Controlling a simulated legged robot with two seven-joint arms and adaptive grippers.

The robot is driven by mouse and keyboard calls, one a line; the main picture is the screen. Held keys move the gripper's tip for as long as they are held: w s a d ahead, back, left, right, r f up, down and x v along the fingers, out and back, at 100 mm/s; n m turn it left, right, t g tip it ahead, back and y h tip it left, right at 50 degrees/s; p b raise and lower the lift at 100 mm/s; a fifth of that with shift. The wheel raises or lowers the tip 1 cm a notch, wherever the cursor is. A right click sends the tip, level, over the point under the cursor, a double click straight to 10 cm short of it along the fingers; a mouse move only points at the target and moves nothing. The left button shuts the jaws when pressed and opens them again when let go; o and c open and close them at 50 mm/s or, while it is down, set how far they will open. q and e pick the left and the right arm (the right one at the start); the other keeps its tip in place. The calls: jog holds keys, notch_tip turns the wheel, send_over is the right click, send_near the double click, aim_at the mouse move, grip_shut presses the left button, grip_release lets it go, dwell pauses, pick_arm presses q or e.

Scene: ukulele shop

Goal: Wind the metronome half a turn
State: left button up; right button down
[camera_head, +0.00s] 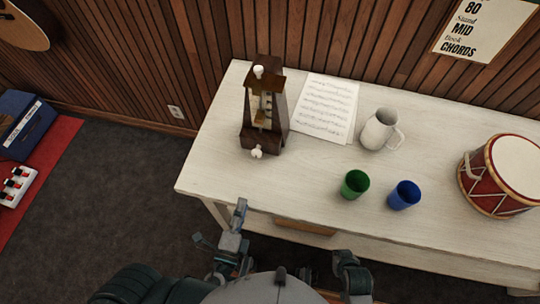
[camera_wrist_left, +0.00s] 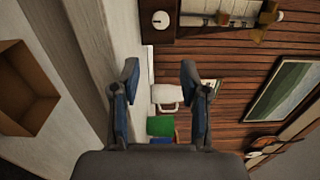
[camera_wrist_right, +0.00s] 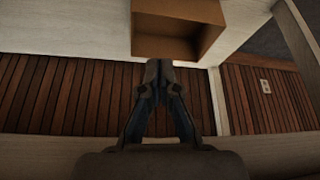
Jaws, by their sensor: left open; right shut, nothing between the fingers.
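A dark brown wooden metronome (camera_head: 277,127) stands upright near the left end of the pale table. A white winding key (camera_head: 256,153) sticks out low on its side facing me. The metronome base and the key (camera_wrist_left: 160,19) also show at the top of the left wrist view. My left gripper (camera_head: 239,212) is open and empty, in front of the table edge, apart from the key; its spread fingers (camera_wrist_left: 159,75) show in its wrist view. My right gripper (camera_head: 350,262) is further right, low in front of the table; its wrist view shows the fingers (camera_wrist_right: 158,75) shut and empty.
On the table (camera_head: 225,165) are sheet music (camera_head: 325,107), a white pitcher (camera_head: 377,132), a green cup (camera_head: 354,185), a blue cup (camera_head: 404,195) and a red drum (camera_head: 485,183). An open drawer (camera_wrist_right: 180,25) is below the tabletop. The tabletop left of the metronome is clear.

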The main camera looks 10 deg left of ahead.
pick_arm(q)
jog(key=w+p, duration=0.1)
jog(key=w, duration=0.1)
jog(key=shift+w+a+r+p, duration=0.1)
jog(key=shift+w+r+p, duration=0.2)
jog(key=shift+w+p, duration=0.05)
pick_arm(e)
jog(key=s+d+r+g, duration=0.2)
jog(key=s+g, duration=0.1)
jog(key=s, duration=0.3)
pick_arm(q)
jog(key=p, duration=0.3)
send_near(256, 156)
jog(key=shift+w+r, duration=0.15)
jog(key=shift+r, duration=0.35)
jog(key=w, duration=0.6)
jog(key=w+p, duration=0.1)
jog(key=w, duration=0.2)
jog(key=shift+w+d+f, duration=0.1)
jog(key=shift+d+f, duration=0.2)
jog(key=shift+d, duration=0.05)
pick_arm(e)
jog(key=s+d+x, duration=0.1)
jog(key=s+x, duration=0.1)
jog(key=x, duration=1)
jog(key=shift+w+f+h, duration=0.2)
jog(key=shift+f+h, duration=0.2)
jog(key=shift+a, duration=0.15)
